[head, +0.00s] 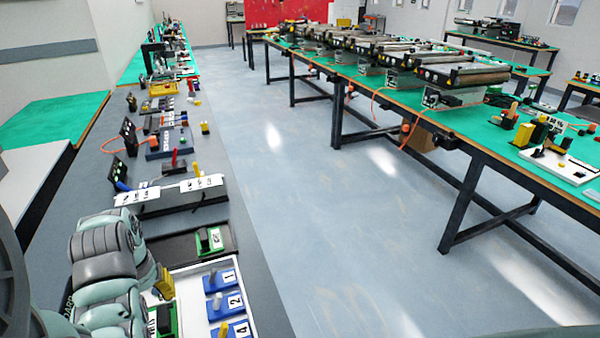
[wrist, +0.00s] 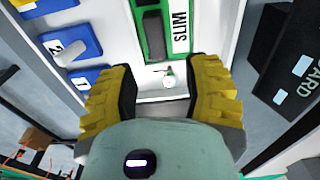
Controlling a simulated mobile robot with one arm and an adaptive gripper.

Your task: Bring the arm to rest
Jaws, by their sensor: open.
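My gripper (wrist: 162,88) is open in the wrist view, with its two yellow ribbed fingers apart and nothing held between them. It hangs over a white tray. Beyond the fingertips is a green holder (wrist: 148,48) with a dark grey piece and a "SLIM" label. In the head view my gripper (head: 163,284) shows at the lower left, and my arm hides part of the tray there. A small light-coloured thing (wrist: 168,80) lies on the white surface between the fingers; I cannot tell what it is.
Blue numbered blocks (head: 221,303) sit in the white tray (head: 247,312). A black stand with a green holder (head: 213,239) is behind it. More small stations line the grey bench (head: 103,177). Conveyors (head: 465,75) stand on the long table at right. The aisle floor (head: 310,220) is clear.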

